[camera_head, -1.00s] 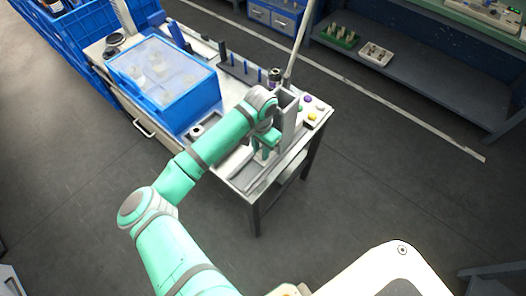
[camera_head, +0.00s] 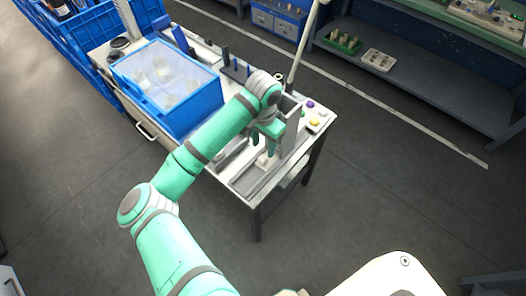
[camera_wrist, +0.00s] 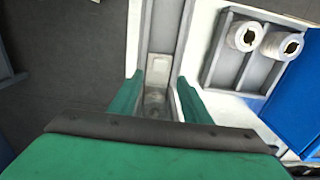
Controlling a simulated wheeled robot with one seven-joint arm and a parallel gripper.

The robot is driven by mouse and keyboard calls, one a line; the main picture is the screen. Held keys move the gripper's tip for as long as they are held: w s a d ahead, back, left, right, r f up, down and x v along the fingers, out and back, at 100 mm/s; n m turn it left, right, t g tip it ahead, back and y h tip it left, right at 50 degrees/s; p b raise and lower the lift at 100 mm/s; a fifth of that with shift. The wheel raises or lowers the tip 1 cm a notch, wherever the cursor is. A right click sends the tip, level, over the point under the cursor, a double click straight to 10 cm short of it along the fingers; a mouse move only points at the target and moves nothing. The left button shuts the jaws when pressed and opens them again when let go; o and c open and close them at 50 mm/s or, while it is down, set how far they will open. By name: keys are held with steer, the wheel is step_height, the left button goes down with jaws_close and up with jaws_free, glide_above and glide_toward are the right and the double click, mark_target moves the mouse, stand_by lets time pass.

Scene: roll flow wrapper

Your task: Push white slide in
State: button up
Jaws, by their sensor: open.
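A white slide (camera_wrist: 158,68) sits in a narrow grey channel (camera_wrist: 165,25) in the wrist view. The same white piece shows small below my gripper in the head view (camera_head: 263,161). My gripper (camera_wrist: 160,88) is open, with one green finger on each side of the channel and the slide seen between them. In the head view my gripper (camera_head: 264,143) points down over the front part of the table. Whether the fingers touch the slide cannot be told.
The channel lies on a light table (camera_head: 232,178). A blue box with a clear lid (camera_head: 163,85) stands to the left. A grey tray with two white rolls (camera_wrist: 243,37) lies right of the channel in the wrist view. Coloured buttons (camera_head: 314,122) are at the table's right edge.

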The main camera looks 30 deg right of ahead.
steer(key=shift+r, duration=2.15)
